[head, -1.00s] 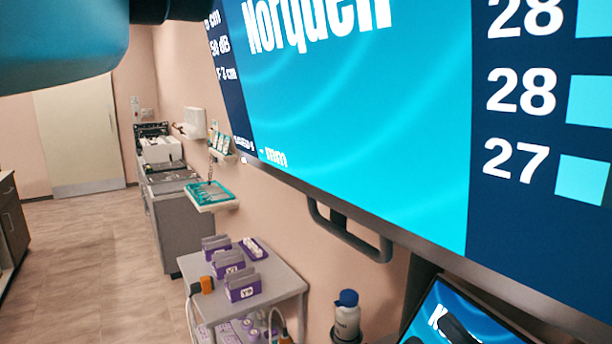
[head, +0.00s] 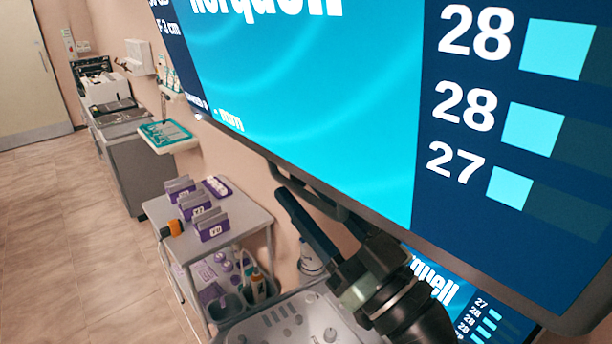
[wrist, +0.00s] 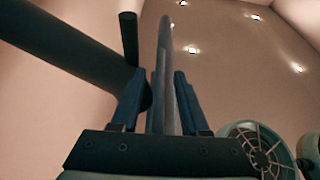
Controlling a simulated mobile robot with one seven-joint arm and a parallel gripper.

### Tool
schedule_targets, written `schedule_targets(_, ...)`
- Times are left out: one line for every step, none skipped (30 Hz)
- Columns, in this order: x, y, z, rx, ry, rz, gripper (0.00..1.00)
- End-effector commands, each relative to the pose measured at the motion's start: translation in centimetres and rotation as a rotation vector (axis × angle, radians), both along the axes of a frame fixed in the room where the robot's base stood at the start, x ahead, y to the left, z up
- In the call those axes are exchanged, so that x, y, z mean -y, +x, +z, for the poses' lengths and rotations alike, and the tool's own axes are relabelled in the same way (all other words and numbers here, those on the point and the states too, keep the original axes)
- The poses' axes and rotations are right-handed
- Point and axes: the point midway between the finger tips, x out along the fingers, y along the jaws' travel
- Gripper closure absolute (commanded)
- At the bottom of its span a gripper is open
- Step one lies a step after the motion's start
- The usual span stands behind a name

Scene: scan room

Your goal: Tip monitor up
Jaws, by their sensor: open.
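The large monitor (head: 300,85), with a blue screen, fills the upper right of the head view, its lower edge sloping down to the right. A dark handle (head: 328,205) hangs under that edge, partly hidden by my gripper (head: 290,203). My gripper is open and reaches up and left from below, its dark blue fingers overlapping the handle in the picture. In the wrist view, a thin grey upright piece (wrist: 169,45) stands between the open fingers (wrist: 160,75). I cannot tell whether it is the handle or the monitor's edge, or whether anything touches.
A smaller tilted screen (head: 470,300) and a control panel (head: 290,325) sit below the monitor. A grey cart (head: 160,208) with purple holders (head: 211,226) stands left of the gripper. In the wrist view, a thick dark tube (wrist: 60,50) crosses the left. Floor is clear at left.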

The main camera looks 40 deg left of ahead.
Motion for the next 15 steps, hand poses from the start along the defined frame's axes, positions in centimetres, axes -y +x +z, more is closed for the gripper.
schedule_targets(-0.37, 0.01, 0.28, -0.001, 0.0, 0.0, 0.55)
schedule_targets(-0.49, 0.03, 0.3, 0.0, 0.0, 0.0, 0.55)
schedule_targets(-0.61, 0.05, 0.31, 0.0, 0.0, 0.0, 0.55)
schedule_targets(-0.66, 0.06, 0.31, 0.0, 0.0, -0.001, 0.55)
schedule_targets(-0.7, 0.06, 0.29, 0.001, 0.0, -0.001, 0.55)
schedule_targets(-0.72, 0.06, 0.28, 0.001, 0.0, -0.001, 0.55)
schedule_targets(-0.72, 0.07, 0.27, 0.001, 0.0, -0.001, 0.55)
schedule_targets(-0.71, 0.07, 0.25, 0.001, 0.0, -0.001, 0.55)
schedule_targets(-0.71, 0.07, 0.24, 0.001, 0.0, -0.001, 0.55)
schedule_targets(-0.71, 0.06, 0.24, 0.001, 0.0, -0.001, 0.55)
schedule_targets(-0.71, 0.06, 0.25, 0.001, 0.0, -0.001, 0.55)
schedule_targets(-0.7, 0.06, 0.25, 0.001, 0.0, -0.001, 0.59)
schedule_targets(-0.7, 0.06, 0.25, 0.001, 0.0, -0.001, 0.64)
schedule_targets(-0.7, 0.06, 0.25, 0.001, 0.0, -0.001, 0.7)
schedule_targets(-0.68, 0.06, 0.25, 0.001, 0.0, -0.001, 0.77)
